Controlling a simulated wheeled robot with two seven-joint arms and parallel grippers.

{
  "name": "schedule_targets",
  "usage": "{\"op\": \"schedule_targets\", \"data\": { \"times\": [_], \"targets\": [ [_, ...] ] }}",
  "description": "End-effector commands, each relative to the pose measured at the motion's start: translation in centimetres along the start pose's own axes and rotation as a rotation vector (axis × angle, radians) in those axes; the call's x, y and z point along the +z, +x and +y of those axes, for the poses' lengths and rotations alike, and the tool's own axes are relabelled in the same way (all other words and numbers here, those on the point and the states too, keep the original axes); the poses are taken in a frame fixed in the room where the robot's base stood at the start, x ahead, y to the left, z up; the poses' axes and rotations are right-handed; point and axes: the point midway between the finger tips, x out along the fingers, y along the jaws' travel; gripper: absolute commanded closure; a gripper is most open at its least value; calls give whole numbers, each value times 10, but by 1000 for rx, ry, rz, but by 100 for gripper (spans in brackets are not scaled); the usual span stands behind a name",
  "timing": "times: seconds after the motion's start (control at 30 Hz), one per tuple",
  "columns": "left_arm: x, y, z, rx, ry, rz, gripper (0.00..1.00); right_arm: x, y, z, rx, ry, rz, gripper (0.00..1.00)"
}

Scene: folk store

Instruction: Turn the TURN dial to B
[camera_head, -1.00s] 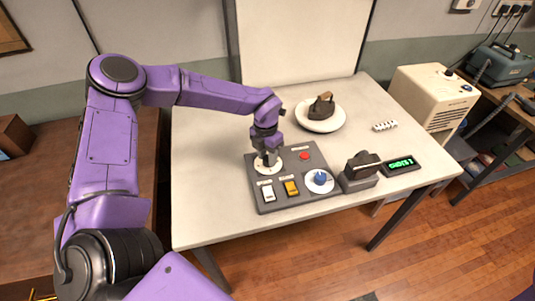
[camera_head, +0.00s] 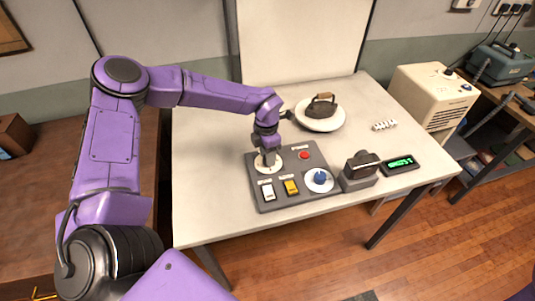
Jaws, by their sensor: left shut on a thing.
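A dark grey control panel (camera_head: 300,194) lies on the white table. A round white dial (camera_head: 259,168) sits at its back left corner, with its knob hidden under my gripper. My left gripper (camera_head: 267,158) points down over this dial and is shut on its knob. A second white dial (camera_head: 310,186) with a blue knob (camera_head: 320,176) is at the panel's front right. The dial lettering is too small to read, so I cannot tell the pointer's setting. My right gripper is not in view.
The panel also has a red button (camera_head: 304,155), a white switch (camera_head: 267,192) and a yellow switch (camera_head: 291,187). Behind is a dark iron (camera_head: 321,108) on a round white plate (camera_head: 310,125). A dark device (camera_head: 361,173) and a green display (camera_head: 401,165) stand right of the panel.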

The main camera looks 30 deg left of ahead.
Motion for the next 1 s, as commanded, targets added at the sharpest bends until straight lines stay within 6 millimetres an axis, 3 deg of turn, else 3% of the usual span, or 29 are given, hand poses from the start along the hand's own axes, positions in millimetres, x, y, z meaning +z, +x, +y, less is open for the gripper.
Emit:
{"op": "schedule_targets", "data": {
  "times": [0.13,0.17,0.23,0.57,0.67,1.0],
  "targets": [
    [1,-1,0,1,0,-3,92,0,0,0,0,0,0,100],
    [1,-1,0,1,0,-3,58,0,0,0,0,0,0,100],
    [1,-1,0,1,0,-3,36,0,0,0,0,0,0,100],
    [1,-3,0,1,-1,-2,36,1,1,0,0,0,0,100],
    [2,-17,0,2,-2,-5,36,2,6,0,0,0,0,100],
    [2,-92,0,2,0,-5,36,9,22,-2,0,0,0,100]
  ]
}}
